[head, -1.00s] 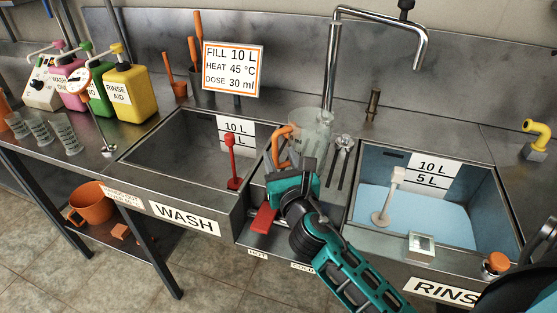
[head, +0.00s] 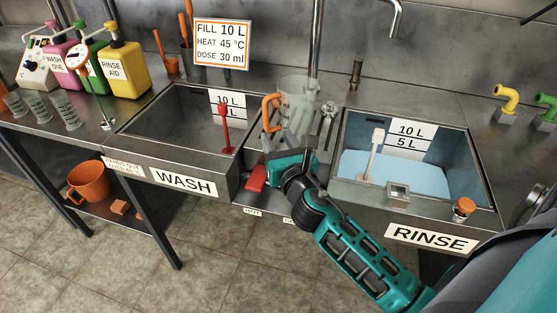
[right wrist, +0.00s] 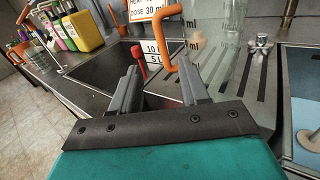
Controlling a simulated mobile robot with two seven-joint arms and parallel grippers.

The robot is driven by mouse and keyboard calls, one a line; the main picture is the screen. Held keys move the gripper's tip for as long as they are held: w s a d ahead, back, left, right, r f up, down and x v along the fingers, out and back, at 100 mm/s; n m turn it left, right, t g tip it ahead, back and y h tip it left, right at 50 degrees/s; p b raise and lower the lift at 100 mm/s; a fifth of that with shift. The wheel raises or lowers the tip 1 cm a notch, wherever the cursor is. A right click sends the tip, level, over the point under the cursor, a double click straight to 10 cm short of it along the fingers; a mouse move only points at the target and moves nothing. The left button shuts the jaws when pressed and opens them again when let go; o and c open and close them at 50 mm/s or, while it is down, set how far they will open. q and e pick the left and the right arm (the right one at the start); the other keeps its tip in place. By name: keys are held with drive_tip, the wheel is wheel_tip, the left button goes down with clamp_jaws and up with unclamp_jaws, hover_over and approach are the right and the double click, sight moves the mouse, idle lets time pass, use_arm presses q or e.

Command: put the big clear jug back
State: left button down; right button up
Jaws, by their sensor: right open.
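The big clear jug (head: 298,101) stands upright on the ribbed metal strip between the two sinks, below the tap. Its orange handle (head: 268,113) points to the left. In the right wrist view the jug (right wrist: 222,50) shows its ml marks, and the orange handle (right wrist: 172,42) hangs just beyond the fingers. My right gripper (head: 284,142) is open and empty, in front of and slightly below the handle. In the right wrist view the two fingers (right wrist: 158,78) stand apart with nothing between them. My left gripper is not seen.
The wash sink (head: 150,145) lies left, with a red-handled tool (head: 225,128) in it. The rinse sink (head: 480,190) with blue water lies right. An orange jug (head: 89,181) sits on the lower shelf. Coloured pump bottles (head: 124,68) and small clear cups (head: 67,112) stand on the left counter.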

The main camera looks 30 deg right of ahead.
drive_tip(key=s+a+f+m+g+y, duration=0.3)
drive_tip(key=s+f+m, duration=0.6)
drive_tip(key=m, duration=0.6)
drive_tip(key=s+a+f+m+g+y, duration=0.3)
drive_tip(key=s+a+f+m, duration=0.5)
drive_tip(key=m, duration=0.7)
drive_tip(key=shift+s+f+g+y, duration=0.3)
drive_tip(key=shift+s+f, duration=0.35)
drive_tip(key=shift+f, duration=0.05)
